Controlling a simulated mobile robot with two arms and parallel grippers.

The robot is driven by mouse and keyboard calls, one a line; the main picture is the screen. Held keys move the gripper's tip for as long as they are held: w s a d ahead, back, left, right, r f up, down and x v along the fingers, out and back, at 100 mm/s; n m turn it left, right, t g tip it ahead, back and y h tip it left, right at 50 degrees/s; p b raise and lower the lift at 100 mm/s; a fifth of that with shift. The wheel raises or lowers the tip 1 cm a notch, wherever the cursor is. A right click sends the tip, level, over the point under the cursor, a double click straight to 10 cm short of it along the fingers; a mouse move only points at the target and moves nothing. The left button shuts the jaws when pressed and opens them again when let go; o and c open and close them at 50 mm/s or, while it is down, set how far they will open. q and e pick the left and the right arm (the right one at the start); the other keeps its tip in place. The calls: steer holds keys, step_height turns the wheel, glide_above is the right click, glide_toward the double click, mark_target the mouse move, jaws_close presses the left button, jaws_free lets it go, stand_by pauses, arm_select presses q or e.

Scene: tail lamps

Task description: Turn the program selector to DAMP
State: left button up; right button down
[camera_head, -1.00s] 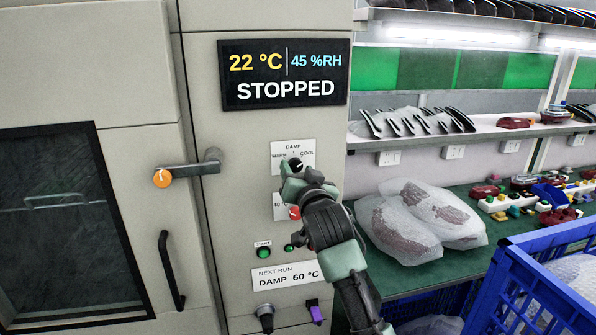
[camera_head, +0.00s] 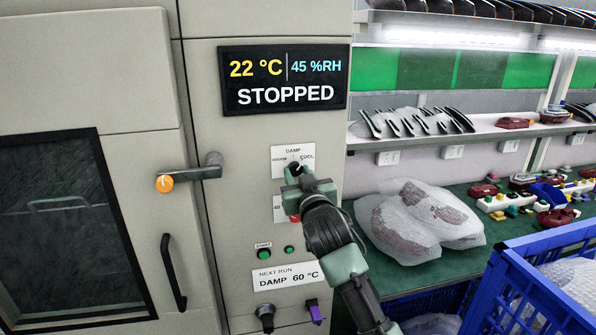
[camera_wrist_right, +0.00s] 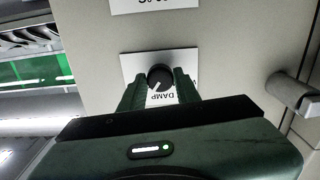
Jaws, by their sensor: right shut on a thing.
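The program selector (camera_wrist_right: 160,77) is a round black knob on a white label plate (camera_head: 309,158) with WARM, DAMP and COOL lettering. In the right wrist view the two fingers (camera_wrist_right: 160,88) are shut on the knob's sides. The knob's pale mark points down and slightly left in that upside-down view, close to the DAMP lettering (camera_wrist_right: 156,97). My left gripper is not in view.
The display (camera_head: 284,80) reads STOPPED. The green START button (camera_head: 264,254) is below. A door handle (camera_head: 190,174) is left; a blue crate (camera_head: 520,265) stands right.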

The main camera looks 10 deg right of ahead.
steer(key=n+p, duration=0.1)
steer(key=n, duration=0.2)
steer(key=shift+r+n+p, duration=0.15)
steer(key=shift+n+p, duration=0.85)
steer(key=shift+n, duration=1)
steer(key=c, duration=1)
jaws_free()
steer(key=s+b, duration=0.3)
steer(key=s, duration=0.4)
steer(key=shift+s+d, duration=0.15)
steer(key=shift+s, duration=0.25)
